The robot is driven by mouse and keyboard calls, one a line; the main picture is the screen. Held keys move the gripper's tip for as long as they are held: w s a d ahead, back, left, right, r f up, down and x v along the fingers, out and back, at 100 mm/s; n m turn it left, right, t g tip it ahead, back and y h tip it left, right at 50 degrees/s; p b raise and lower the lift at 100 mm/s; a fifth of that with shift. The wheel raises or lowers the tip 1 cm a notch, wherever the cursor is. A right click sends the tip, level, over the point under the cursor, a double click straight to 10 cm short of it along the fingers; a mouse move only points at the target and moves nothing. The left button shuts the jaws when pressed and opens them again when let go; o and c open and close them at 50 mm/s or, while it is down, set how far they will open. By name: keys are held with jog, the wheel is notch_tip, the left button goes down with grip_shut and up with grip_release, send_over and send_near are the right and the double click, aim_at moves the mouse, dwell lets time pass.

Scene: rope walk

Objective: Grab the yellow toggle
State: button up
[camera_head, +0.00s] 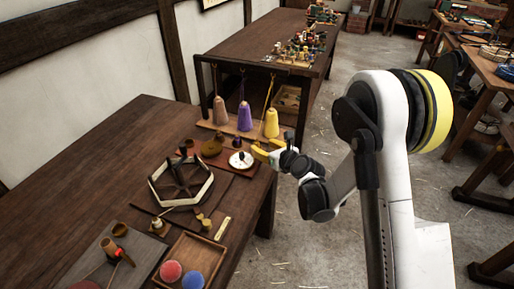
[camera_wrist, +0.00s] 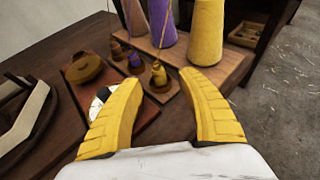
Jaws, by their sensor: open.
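The yellow toggle (camera_wrist: 158,75) is a small yellow knob-like piece on a round base, with a thin cord rising from it. In the wrist view it shows between and beyond my fingertips. A purple toggle (camera_wrist: 134,61) and a brown one (camera_wrist: 117,47) stand in a row to its left. My gripper (camera_wrist: 160,79) has two yellow fingers, spread open with nothing between them. In the head view my gripper (camera_head: 266,152) is over the table's right edge, near the yellow cone (camera_head: 271,123), and I cannot make out the yellow toggle there.
Purple (camera_head: 244,117) and brown (camera_head: 220,111) cones stand left of the yellow cone on a wooden board. A white disc (camera_head: 241,160) lies close to my gripper. A hexagonal frame (camera_head: 181,183) and a tray with balls (camera_head: 195,258) are nearer on the table.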

aim_at(258, 145)
jog(key=b+x, duration=0.2)
jog(key=x, duration=0.3)
jog(key=shift+s+a, duration=0.1)
jog(key=shift+s, duration=0.05)
jog(key=shift+w+a, duration=0.1)
jog(key=shift+w, duration=0.15)
jog(key=c, duration=1)
